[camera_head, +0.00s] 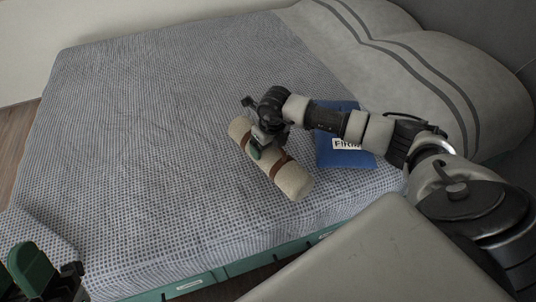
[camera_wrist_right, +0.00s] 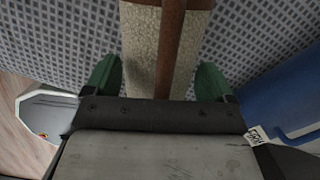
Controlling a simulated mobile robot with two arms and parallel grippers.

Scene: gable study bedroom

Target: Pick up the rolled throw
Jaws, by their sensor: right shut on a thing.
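The rolled throw (camera_head: 292,180) is a cream fleecy roll with brown straps, lying at a slant over the patterned bed near its front side. My right gripper (camera_head: 263,146) reaches it from above and is shut around its middle. In the right wrist view the throw (camera_wrist_right: 150,50) runs between the two green fingertips (camera_wrist_right: 155,80), a brown strap along it. I cannot tell whether the throw touches the bed. My left gripper (camera_head: 35,272) is at the bottom left corner, cut off by the frame, so its opening is unclear.
A blue folder-like item (camera_head: 345,158) with a white label lies on the bed, right of the throw, partly behind my right arm. Grey striped pillows (camera_head: 400,50) fill the upper right. The bed's left part (camera_head: 140,130) is clear. A green bed base (camera_head: 230,268) edges the front.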

